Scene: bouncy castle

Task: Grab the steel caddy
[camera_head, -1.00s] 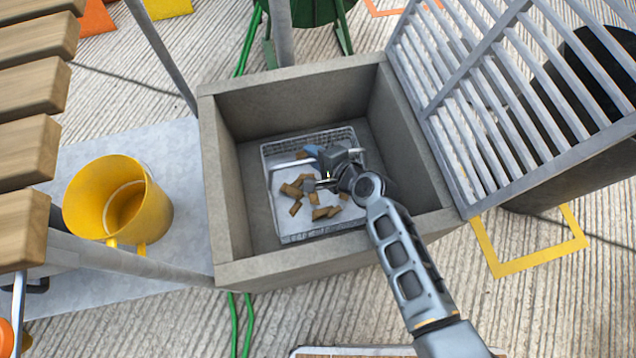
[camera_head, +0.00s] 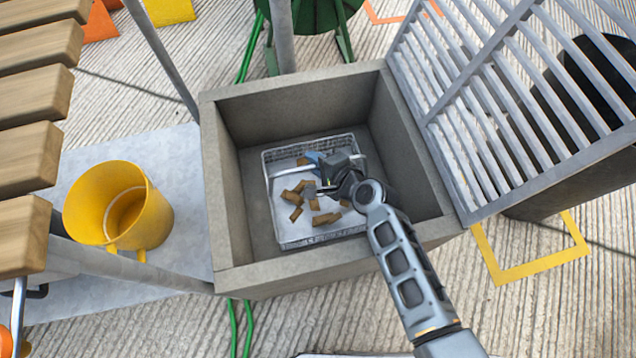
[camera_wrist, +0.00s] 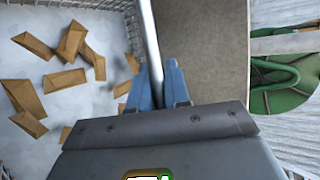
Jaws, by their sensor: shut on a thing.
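The steel caddy (camera_head: 277,208) is a wire-mesh basket with a pale floor, inside a grey box. Several brown blocks (camera_head: 297,199) lie loose in it. A steel bar, its handle (camera_head: 291,180), crosses over it. My gripper (camera_head: 322,175) reaches down into the box from the right, over the caddy. In the wrist view the blue fingers (camera_wrist: 158,88) are shut around the handle bar (camera_wrist: 151,40), and the caddy's mesh wall (camera_wrist: 85,4) and blocks show at the left. My gripper hides part of the handle in the head view.
The grey box (camera_head: 226,280) has high walls on all sides of the caddy. A barred grate lid (camera_head: 480,110) stands open at the right. A yellow mug (camera_head: 118,208) stands on a pale slab at the left. Wooden slats (camera_head: 30,155) lie at the far left.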

